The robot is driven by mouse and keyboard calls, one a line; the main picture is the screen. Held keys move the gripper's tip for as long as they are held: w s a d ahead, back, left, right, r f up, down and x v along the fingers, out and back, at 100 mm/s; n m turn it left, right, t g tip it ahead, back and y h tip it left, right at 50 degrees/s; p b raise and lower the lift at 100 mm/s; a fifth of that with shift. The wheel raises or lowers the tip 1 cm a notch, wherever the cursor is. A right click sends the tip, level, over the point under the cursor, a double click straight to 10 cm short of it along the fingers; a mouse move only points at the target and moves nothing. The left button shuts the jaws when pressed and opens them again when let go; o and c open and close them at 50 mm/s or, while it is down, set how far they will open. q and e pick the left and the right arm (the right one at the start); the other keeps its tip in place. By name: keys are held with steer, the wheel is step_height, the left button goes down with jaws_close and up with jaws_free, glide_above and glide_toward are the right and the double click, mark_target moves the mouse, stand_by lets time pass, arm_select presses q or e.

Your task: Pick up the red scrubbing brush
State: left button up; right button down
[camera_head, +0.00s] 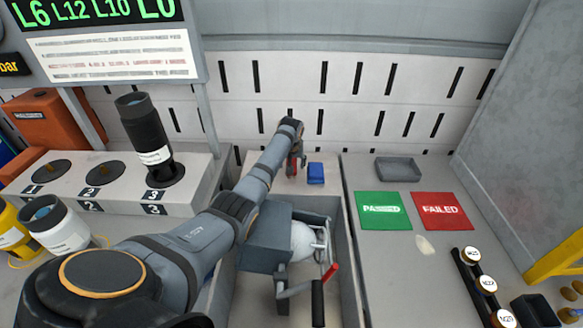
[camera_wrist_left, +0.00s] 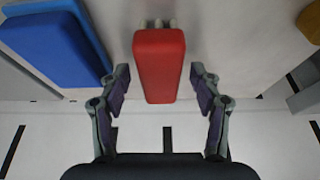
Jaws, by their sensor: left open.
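The red scrubbing brush (camera_wrist_left: 159,65) lies between the two fingers of my left gripper (camera_wrist_left: 159,76) in the left wrist view, with pale bristles showing at its far end. The fingers are open, one on each side of the brush, with gaps between them and it. In the head view, my left arm reaches to the back ledge, where the left gripper (camera_head: 297,160) hides much of the red brush (camera_head: 291,168). My right gripper is not in view.
A blue block (camera_head: 316,173) lies right of the brush; it also shows in the left wrist view (camera_wrist_left: 55,45). The slotted back wall (camera_head: 340,90) rises behind. A grey tray (camera_head: 398,169), green PASSED mat (camera_head: 384,224) and red FAILED mat (camera_head: 441,224) are to the right.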

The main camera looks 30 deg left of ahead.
arm_select(q)
steer(key=shift+f, duration=0.25)
stand_by(0.5)
steer(key=c, duration=1.3)
steer(key=shift+r, duration=0.1)
step_height(320, 180, up, 5)
steer(key=p, duration=0.5)
steer(key=shift+w+f, duration=0.1)
steer(key=shift+f, duration=0.1)
steer(key=s+d+r+p, duration=0.2)
steer(key=s+r+p, duration=0.1)
steer(key=p, duration=0.5)
steer(key=s+d+r+p, duration=0.3)
steer(key=s+p, duration=0.1)
steer(key=p, duration=0.5)
steer(key=s+d+r+p, duration=0.2)
steer(key=s+d+p, duration=0.1)
steer(key=p, duration=0.6)
steer(key=shift+s+r, duration=0.4)
steer(key=shift+s, duration=0.4)
